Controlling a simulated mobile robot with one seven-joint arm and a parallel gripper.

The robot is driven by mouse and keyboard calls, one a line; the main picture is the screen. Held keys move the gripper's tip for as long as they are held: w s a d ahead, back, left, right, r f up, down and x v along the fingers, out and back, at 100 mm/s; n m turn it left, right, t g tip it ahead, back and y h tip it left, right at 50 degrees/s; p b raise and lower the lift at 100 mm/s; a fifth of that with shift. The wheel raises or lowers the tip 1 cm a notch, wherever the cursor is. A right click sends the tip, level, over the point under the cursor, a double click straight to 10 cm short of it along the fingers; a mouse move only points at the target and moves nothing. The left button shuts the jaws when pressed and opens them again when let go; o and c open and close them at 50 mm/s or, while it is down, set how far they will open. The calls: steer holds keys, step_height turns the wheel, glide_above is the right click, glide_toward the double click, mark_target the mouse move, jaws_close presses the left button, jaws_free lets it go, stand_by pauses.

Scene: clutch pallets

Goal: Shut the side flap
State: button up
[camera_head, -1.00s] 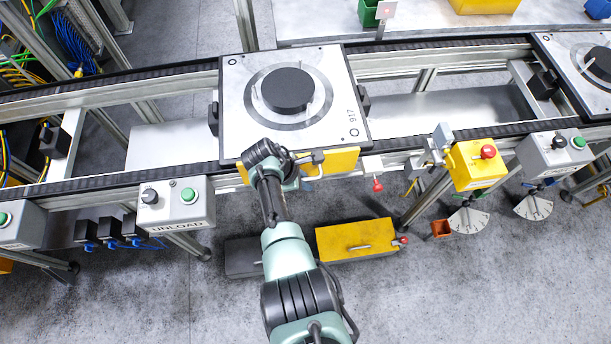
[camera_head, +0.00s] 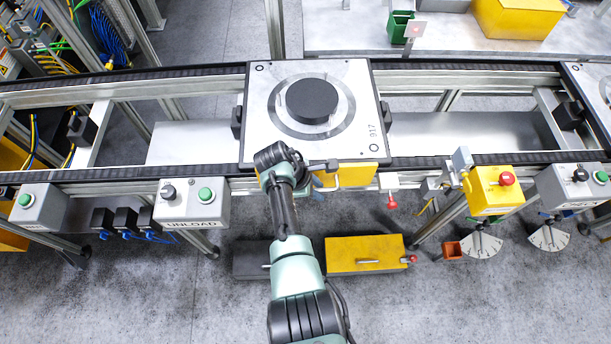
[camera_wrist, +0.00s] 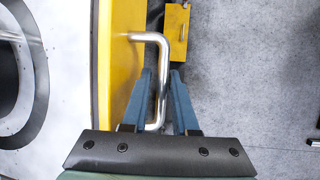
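The side flap (camera_head: 357,176) is a yellow panel along the near edge of the white pallet marked 917 (camera_head: 365,98). In the wrist view the flap (camera_wrist: 119,70) is a yellow strip beside the pallet's plate. Its exact angle is hard to tell. A bent silver handle (camera_wrist: 163,62) stands out from the flap. My gripper (camera_wrist: 162,75) has its two blue fingers on either side of the handle's bar, close against it, and looks shut on it. In the head view my gripper (camera_head: 321,182) is at the pallet's near edge, partly hidden by my wrist.
The pallet carries a black disc (camera_head: 312,101) and sits on the conveyor rails. An UNLOAD button box (camera_head: 191,204) is left of my arm. A yellow box with a red button (camera_head: 494,190) is to the right. A yellow case (camera_head: 365,254) lies on the floor below.

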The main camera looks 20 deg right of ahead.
steer(key=v, duration=1)
steer(key=shift+a+r, duration=0.1)
steer(key=shift+r, duration=0.05)
